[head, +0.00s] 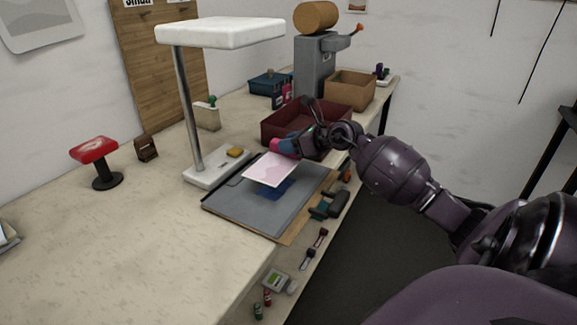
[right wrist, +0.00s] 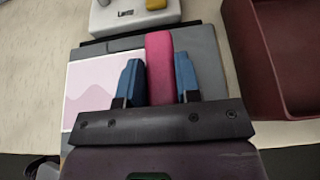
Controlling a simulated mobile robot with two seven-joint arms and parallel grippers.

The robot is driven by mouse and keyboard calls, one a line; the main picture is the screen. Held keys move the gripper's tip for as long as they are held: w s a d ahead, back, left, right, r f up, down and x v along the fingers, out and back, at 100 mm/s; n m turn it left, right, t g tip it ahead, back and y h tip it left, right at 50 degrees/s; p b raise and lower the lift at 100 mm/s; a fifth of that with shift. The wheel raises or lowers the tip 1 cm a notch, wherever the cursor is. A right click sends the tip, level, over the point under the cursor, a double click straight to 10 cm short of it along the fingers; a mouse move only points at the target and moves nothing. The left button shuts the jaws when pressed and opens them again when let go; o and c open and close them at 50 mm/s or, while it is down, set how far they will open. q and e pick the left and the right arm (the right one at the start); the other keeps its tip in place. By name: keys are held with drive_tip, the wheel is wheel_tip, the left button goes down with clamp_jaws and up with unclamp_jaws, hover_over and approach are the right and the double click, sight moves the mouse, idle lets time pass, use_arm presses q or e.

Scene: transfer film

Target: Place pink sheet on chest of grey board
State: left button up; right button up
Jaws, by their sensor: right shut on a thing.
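The pink sheet (head: 268,172) is pale pink with a darker mountain shape, which shows in the right wrist view (right wrist: 88,88). My right gripper (head: 284,147) is shut on a bright pink grip (right wrist: 160,68) at the sheet's edge; the grip stands between its blue fingers. The sheet appears to hover over the grey board (head: 232,207), with a dark blue patch (head: 276,190) showing partly from under it. The board lies flat on the workbench. Whether the sheet touches the board I cannot tell. My left gripper is not in view.
A white lamp (head: 221,33) stands behind the board, its base (head: 193,176) close to the board's edge. A dark red bin (head: 275,125) sits behind my right gripper.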

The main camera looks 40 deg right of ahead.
sight(290, 175)
drive_tip(key=shift+f+b, duration=0.5)
drive_tip(key=shift+f, duration=3)
drive_tip(key=o, duration=0.9)
drive_tip(key=shift+s+r, duration=0.1)
drive_tip(key=shift+r, duration=0.1)
drive_tip(key=p+v, duration=0.1)
drive_tip(key=v, duration=1)
drive_tip(key=shift+s+d, duration=0.2)
drive_tip(key=shift+s, duration=0.2)
